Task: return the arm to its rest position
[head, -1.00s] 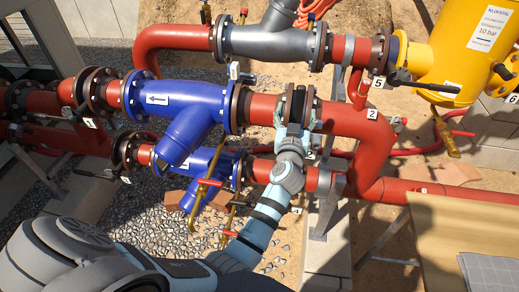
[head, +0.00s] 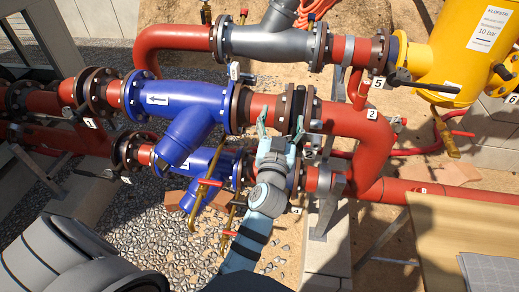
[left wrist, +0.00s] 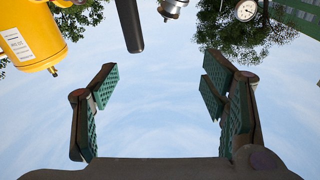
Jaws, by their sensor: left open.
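My left gripper (head: 281,130) is in the middle of the head view, in front of the red pipe (head: 345,118) and just left of its dark flange (head: 297,108). Its light-blue fingers are spread apart and point up in the picture. In the left wrist view the gripper (left wrist: 160,85) is wide open, with nothing between its green-padded fingers but sky. Whether the fingertips touch the pipe cannot be told. My left arm comes in from the bottom left. My right gripper is not in view.
A blue valve body (head: 180,112) and a lower blue strainer (head: 200,175) are left of the gripper. A yellow vessel (head: 455,55) stands at the upper right, with a black lever (head: 425,87) beside it. A wooden board (head: 440,235) lies at lower right.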

